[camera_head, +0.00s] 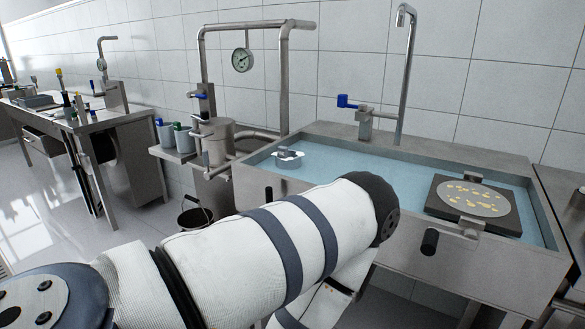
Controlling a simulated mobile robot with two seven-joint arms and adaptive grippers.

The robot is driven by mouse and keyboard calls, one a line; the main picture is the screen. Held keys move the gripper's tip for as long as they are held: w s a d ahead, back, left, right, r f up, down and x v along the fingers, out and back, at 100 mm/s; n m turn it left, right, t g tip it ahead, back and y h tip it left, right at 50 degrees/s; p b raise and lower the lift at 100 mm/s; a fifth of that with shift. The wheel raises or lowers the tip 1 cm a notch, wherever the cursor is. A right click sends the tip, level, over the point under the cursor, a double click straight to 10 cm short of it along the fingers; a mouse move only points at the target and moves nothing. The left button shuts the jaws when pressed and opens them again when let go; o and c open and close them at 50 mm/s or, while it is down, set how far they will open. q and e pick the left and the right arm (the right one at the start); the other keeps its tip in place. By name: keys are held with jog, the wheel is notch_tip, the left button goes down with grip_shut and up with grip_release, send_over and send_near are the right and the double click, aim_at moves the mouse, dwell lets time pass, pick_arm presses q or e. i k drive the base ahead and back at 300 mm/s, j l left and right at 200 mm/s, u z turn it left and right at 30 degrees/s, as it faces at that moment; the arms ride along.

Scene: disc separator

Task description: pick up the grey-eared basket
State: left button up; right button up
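A small, shiny metal vessel with grey upright parts at its rim (288,160) sits in the left part of the blue-lined basin (365,165). It may be the grey-eared basket, but it is too small to be sure. My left arm comes in from the lower left and bends at a dark joint in front of the basin. Its lower part runs down out of the frame. Neither of my grippers is in view. My arm hides part of the basin's front wall.
A round disc with yellow pieces (473,198) lies on a dark square plate (440,206) at the basin's right. A tall tap (409,70) rises behind. A metal pot (214,142) and a bucket (194,219) stand left. A workbench (115,120) is farther left, with clear floor before it.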

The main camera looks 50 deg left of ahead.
aim_at(286, 159)
jog(key=u, duration=1.7)
jog(key=i+j+z, duration=0.25)
jog(key=z, duration=0.2)
jog(key=i+j+z, duration=0.7)
jog(key=j+z, duration=0.2)
